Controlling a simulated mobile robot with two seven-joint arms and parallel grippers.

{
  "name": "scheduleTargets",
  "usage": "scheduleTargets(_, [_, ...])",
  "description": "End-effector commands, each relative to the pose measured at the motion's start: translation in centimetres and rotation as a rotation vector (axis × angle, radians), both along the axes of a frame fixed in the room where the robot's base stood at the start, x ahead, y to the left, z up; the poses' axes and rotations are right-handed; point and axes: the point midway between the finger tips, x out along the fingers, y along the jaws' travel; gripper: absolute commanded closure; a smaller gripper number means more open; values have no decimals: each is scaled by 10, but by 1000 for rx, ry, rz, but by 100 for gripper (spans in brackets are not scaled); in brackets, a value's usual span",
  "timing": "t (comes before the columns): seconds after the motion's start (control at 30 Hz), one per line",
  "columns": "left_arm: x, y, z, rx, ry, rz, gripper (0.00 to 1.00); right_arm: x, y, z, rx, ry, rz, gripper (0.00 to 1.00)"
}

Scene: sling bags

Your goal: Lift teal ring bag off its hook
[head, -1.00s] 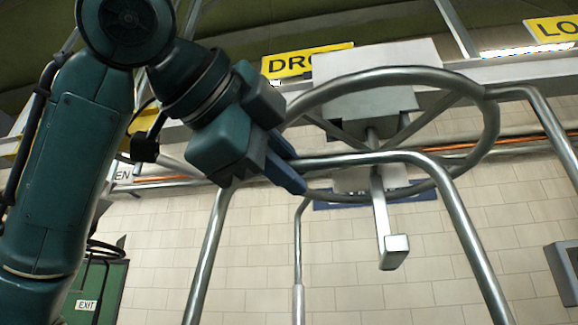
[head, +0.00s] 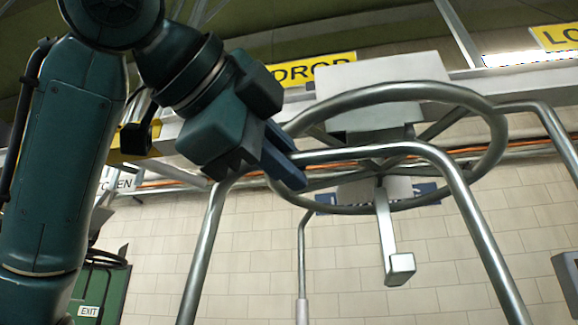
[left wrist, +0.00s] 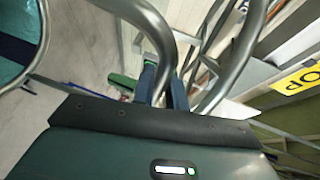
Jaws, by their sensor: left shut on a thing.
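A bent steel tube (head: 415,150), shaped like an inverted U, crosses the head view. I take it as the teal ring bag's handle. My left gripper (head: 290,168) is shut on its left part. The wrist view shows the fingers (left wrist: 163,85) closed at the tube. A teal round surface with a steel rim (left wrist: 14,62), likely the bag, is at the upper left there. In the head view the bag's body is out of frame. A grey hook (head: 399,268) hangs in the middle, with its tip below the tube's top. My right gripper does not show.
A large steel ring (head: 490,150) surrounds the hook's stem under a grey box (head: 375,85). Another bent steel tube (head: 548,120) stands at the right. Yellow signs hang above, and a tiled wall (head: 260,245) lies behind.

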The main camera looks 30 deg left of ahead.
Motion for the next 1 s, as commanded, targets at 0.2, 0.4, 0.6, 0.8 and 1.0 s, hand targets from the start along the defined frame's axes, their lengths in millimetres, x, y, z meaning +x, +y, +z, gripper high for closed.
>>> scheduleTargets(0.2, [-17,-5,1,-2,-3,-2,100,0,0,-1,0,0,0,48])
scheduleTargets(0.4, [-31,-9,1,-3,-2,-1,100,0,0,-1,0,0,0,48])
scheduleTargets(0.6, [-46,-13,1,-2,-4,-1,100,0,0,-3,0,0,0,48])
scheduleTargets(0.8, [-60,-17,0,0,-3,0,100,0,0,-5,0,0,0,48])
scheduleTargets(1.0, [-74,-21,0,-2,-3,-1,100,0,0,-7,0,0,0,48])
